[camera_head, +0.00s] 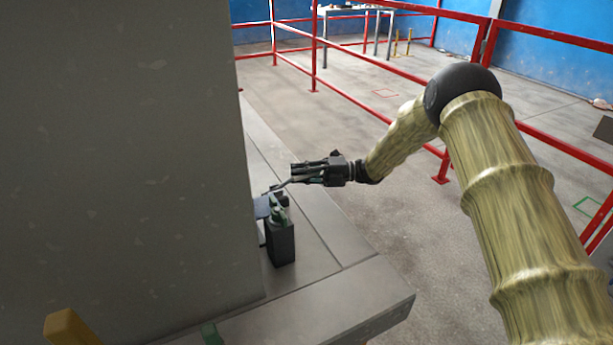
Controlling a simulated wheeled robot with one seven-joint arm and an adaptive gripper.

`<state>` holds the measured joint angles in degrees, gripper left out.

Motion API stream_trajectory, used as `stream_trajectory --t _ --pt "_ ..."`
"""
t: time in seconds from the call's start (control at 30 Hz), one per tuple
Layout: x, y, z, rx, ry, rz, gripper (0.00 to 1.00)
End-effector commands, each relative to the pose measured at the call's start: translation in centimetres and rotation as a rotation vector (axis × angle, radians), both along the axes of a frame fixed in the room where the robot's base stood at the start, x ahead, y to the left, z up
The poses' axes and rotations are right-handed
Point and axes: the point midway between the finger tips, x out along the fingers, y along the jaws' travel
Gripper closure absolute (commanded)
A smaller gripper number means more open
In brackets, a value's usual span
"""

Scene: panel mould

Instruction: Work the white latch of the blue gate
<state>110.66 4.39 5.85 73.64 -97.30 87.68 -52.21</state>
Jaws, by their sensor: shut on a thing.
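My gripper (292,178) is a dark gripper at the end of my arm, reaching left over a grey slab. Its fingers are closed on a thin greyish bar (272,189) that slants down to the left. Whether this bar is the white latch is too small to tell. Just below it are a small dark bluish plate (262,208) and a greenish part (278,210) above a dark upright block (280,243). A sliver of something pale shows beside the block. The large grey panel hides whatever is farther left, and I cannot clearly make out the blue gate.
A big grey panel (120,160) fills the left, close to the bar. The grey slab (350,300) runs beneath. A yellow block (70,328) and a small green piece (211,333) are at the bottom left. Red railings (313,45) stand behind; floor between is open.

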Motion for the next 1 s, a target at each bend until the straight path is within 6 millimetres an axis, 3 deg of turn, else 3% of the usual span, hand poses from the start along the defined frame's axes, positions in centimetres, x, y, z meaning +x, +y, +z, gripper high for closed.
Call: stream_trajectory --t 0.03,0.33,0.37,0.4,0.5,0.8,1.0 --pt "-0.3 -0.2 -0.7 -0.004 0.009 0.003 1.0" --pt "-0.3 -0.2 -0.7 -0.004 0.01 0.002 1.0" --pt "-0.3 -0.3 -0.7 -0.004 0.01 0.002 0.84" --pt "-0.3 -0.2 -0.7 -0.004 0.009 0.002 0.77" --pt "-0.2 -0.1 -0.6 -0.003 0.007 0.002 0.64" --pt "-0.1 0.1 -0.3 -0.001 0.004 0.002 0.64" --pt "0.0 -1.8 -0.3 0.001 0.003 -0.001 0.64"
